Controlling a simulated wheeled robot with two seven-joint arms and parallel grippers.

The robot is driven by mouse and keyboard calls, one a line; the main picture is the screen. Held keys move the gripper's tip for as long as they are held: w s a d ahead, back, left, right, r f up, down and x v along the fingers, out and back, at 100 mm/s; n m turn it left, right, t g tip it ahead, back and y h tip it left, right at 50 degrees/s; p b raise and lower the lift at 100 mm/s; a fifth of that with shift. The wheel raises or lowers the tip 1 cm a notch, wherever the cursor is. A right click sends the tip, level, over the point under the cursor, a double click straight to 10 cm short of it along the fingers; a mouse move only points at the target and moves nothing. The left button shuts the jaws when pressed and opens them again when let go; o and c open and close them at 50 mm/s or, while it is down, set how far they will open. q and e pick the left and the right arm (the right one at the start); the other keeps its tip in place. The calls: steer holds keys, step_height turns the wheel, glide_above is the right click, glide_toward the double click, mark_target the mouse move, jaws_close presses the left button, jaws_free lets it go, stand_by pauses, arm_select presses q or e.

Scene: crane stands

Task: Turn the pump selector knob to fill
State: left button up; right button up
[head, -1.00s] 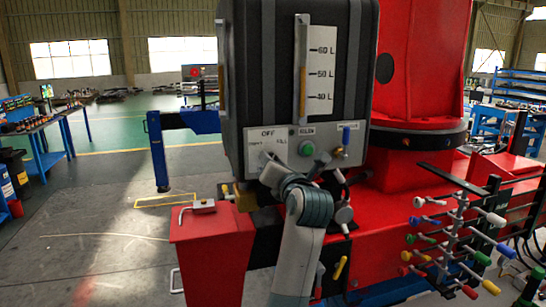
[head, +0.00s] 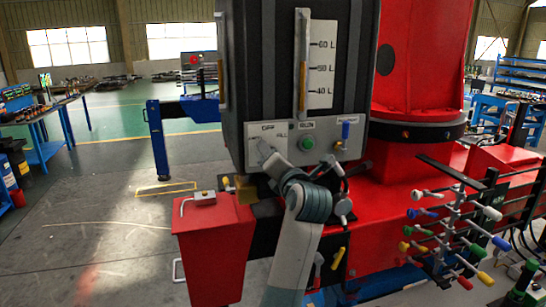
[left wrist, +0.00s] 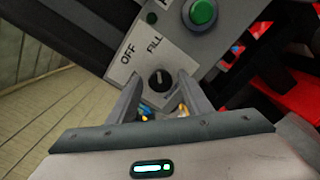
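The pump selector knob (left wrist: 160,79) is small, round and black with a white mark, on a grey panel (left wrist: 205,45). In the left wrist view the OFF label (left wrist: 128,55) is to its upper left and the FILL label (left wrist: 154,44) is above it. The white mark points roughly up, toward FILL. My left gripper (left wrist: 158,90) is open, with one finger on each side of the knob; I cannot tell whether they touch it. In the head view my left gripper (head: 269,158) is at the panel's lower left and hides the knob. My right gripper is not in view.
A green button (head: 308,143) and a blue-handled valve (head: 346,131) are right of the labels on the panel. The black tank (head: 262,70) rises above. A red box (head: 212,245) is below left, and several coloured levers (head: 455,235) stand at right.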

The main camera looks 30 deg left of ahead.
arm_select(q)
steer(key=shift+s+d+f, duration=0.1)
stand_by(0.3)
steer(key=b+v, duration=0.7)
steer(key=v, duration=1)
steer(key=shift+b, duration=0.35)
steer(key=shift+d, duration=0.15)
